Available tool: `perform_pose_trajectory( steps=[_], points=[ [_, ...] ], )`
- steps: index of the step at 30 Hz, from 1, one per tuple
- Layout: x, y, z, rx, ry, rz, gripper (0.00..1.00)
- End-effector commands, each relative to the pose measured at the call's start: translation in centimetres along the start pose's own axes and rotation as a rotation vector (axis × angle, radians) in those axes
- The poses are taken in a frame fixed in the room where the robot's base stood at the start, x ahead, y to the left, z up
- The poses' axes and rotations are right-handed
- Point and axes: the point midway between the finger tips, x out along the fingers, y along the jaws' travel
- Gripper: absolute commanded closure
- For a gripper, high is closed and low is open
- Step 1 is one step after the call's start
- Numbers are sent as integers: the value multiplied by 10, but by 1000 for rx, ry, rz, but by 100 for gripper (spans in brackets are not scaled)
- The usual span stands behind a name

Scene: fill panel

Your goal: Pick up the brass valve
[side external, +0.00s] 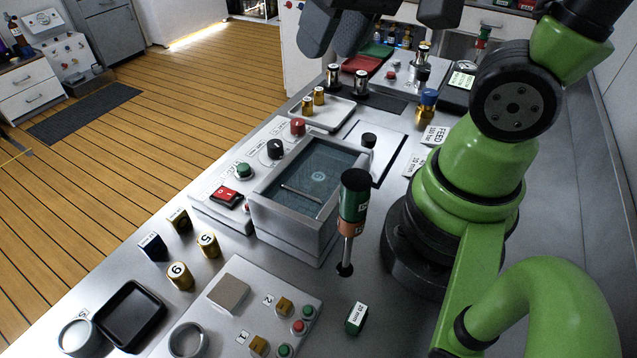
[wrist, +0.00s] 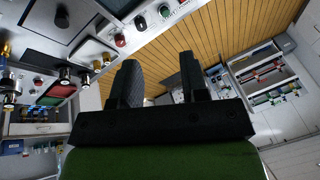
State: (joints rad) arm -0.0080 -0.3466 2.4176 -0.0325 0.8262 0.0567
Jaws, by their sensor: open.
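My gripper (wrist: 158,72) shows in the wrist view with its two dark fingers apart and nothing between them. In the side view its dark parts are partly cut off at the top edge, above the far end of the bench. A brass piece with a blue top (side external: 427,110) stands upright on the bench, right of the black-framed white plate; it may be the brass valve, but I cannot be sure. Two small brass cylinders (side external: 313,100) stand on a pale tray (side external: 330,116). My gripper is apart from all of these.
An open metal basin (side external: 305,190) stands mid-bench. A green-handled tool (side external: 353,215) stands upright in front of it. Several numbered brass and dark cylinders (side external: 180,276) stand near left. Red and green pads (side external: 363,65) and metal-topped pieces (side external: 361,83) are at the far end.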

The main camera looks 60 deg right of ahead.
Motion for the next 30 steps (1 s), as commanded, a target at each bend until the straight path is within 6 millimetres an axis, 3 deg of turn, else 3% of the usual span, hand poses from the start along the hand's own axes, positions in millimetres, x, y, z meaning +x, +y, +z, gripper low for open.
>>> perform_pose_trajectory(
  steps=[6, 12, 30],
  points=[
    [64, 10, -8, 20, -223, 138, 59],
    [110, 22, -2, 25, -362, 223, 59],
    [168, 39, 23, 26, -415, 255, 59]
  ],
)
